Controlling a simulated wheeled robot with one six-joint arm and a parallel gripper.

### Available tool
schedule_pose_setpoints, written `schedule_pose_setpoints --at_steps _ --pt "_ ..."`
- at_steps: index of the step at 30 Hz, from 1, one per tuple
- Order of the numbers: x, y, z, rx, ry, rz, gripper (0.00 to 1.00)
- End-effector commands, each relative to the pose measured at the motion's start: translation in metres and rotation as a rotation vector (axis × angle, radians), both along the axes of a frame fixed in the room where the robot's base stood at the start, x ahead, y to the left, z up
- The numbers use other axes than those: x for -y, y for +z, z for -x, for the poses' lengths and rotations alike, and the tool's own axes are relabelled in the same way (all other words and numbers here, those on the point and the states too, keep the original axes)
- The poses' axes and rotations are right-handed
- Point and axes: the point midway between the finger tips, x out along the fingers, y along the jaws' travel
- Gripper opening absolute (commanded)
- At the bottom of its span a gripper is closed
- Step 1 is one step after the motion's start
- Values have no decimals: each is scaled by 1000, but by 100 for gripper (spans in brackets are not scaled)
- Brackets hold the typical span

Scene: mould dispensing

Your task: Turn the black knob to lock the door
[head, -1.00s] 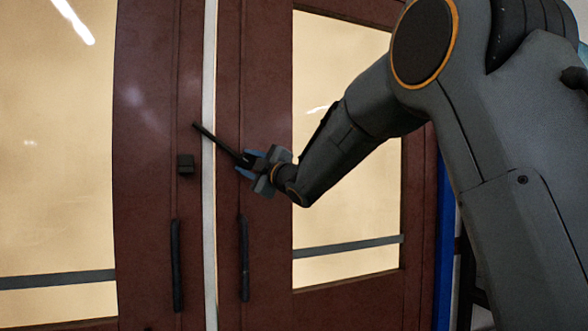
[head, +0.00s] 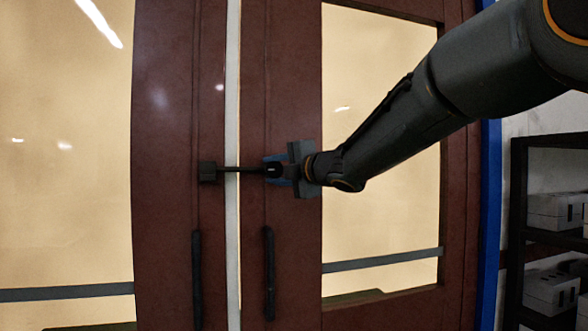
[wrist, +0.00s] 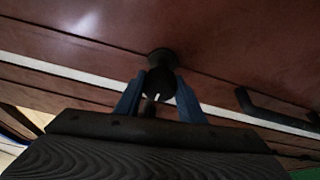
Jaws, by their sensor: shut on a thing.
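The black knob (wrist: 160,60) is on the right door panel, and its round end shows between my fingertips in the wrist view. My gripper (wrist: 157,86) has its two blue fingers on either side of the knob, shut on it. In the head view my gripper (head: 274,169) points at the right door (head: 300,250). A thin black bar (head: 238,169) runs level from the knob across the pale seam to a small black block (head: 207,172) on the left door (head: 165,230). The bar's left end meets the block; whether it sits inside cannot be told.
Two black vertical handles, left (head: 197,278) and right (head: 269,272), stand below the bar. The doors have large pale panes. A dark shelf (head: 520,200) with grey boxes (head: 552,290) stands at the right, beyond a blue post (head: 489,220).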

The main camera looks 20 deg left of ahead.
Motion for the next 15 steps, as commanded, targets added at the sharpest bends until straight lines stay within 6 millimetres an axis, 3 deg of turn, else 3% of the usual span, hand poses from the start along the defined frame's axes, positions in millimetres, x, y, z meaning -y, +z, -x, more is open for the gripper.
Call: schedule_pose_setpoints --at_steps 14,15 --pt "-5 2 5 12 10 9 0" --pt "-5 2 4 12 9 8 42"
